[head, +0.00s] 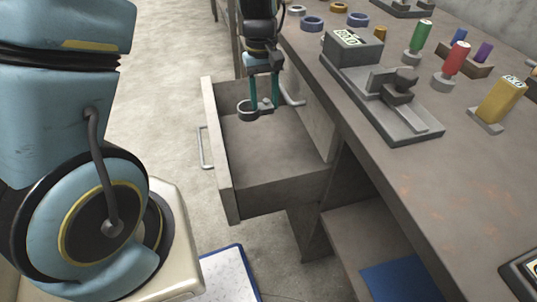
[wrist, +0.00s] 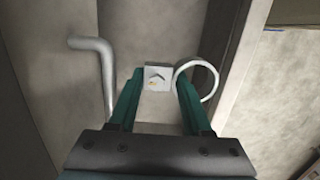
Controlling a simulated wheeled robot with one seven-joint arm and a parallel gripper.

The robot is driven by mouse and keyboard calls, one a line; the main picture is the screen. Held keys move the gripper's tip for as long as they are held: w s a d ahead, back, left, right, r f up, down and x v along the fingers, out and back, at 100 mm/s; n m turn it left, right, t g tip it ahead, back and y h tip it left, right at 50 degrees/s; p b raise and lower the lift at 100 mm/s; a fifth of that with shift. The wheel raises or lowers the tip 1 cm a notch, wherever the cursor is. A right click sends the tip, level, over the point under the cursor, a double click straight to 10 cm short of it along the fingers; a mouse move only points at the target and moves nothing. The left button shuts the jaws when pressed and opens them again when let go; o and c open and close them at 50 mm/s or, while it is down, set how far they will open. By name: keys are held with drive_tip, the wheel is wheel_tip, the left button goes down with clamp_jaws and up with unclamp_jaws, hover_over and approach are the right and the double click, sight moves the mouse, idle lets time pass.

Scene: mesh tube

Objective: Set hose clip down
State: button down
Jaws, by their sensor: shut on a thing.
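The hose clip is a pale grey ring (head: 247,110) with a small block. In the wrist view its block (wrist: 157,77) sits between my fingertips and its ring (wrist: 197,80) sticks out to the right. My gripper (head: 264,105), with two teal fingers, points down and is shut on the clip. It holds the clip over the inside of an open drawer (head: 217,165), toward the far end in the head view. I cannot tell whether the clip touches the drawer floor.
The bench top (head: 380,165) runs along the right. It carries a grey fixture (head: 408,120), coloured handled pieces and several rings (head: 312,23). A grey bar (head: 292,96) stands close beside my fingers and shows at left in the wrist view (wrist: 105,75). The drawer walls surround my gripper.

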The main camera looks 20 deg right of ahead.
sight(266, 164)
wheel_tip(266, 164, down, 21)
idle(0.4)
drive_tip(key=shift+f, duration=0.2)
drive_tip(key=shift+c, duration=1.7)
unclamp_jaws()
